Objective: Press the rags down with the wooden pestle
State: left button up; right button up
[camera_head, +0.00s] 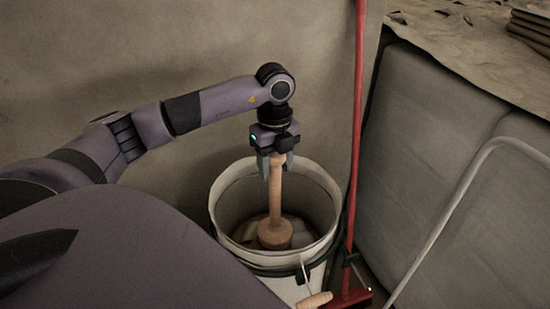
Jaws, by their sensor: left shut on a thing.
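The wooden pestle (275,200) stands upright inside a white bucket (325,180), its thick round head low in the bucket. My left gripper (276,168) is shut on the top of the pestle's handle, above the bucket's rim. Brownish material, perhaps the rags, shows dimly at the bottom of the bucket around the pestle head; its shape is too dark to make out. Whether the head touches it is hard to tell. My right gripper is out of view.
A red pole (356,120) with a red base stands just right of the bucket. The bucket's wooden handle grip (314,301) hangs at its front. A grey metal tube (450,200) curves at the right, before a grey padded block (430,130). A wall is behind.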

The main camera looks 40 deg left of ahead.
pick_arm(q)
jog(key=shift+f+b, duration=1.1)
jog(key=shift+f, duration=0.7)
jog(key=shift+f+b, duration=0.3)
jog(key=shift+f, duration=0.15)
jog(key=shift+r, duration=0.1)
jog(key=shift+r+p, duration=1)
jog(key=shift+r, duration=0.05)
notch_tip(320, 180, up, 2)
jog(key=shift+r+p, duration=0.2)
jog(key=shift+p, duration=0.7)
notch_tip(320, 180, up, 8)
jog(key=p, duration=0.6)
jog(key=shift+f, duration=0.25)
notch_tip(320, 180, up, 14)
send_over(275, 178)
jog(key=w+a, duration=0.1)
jog(key=shift+f, duration=0.15)
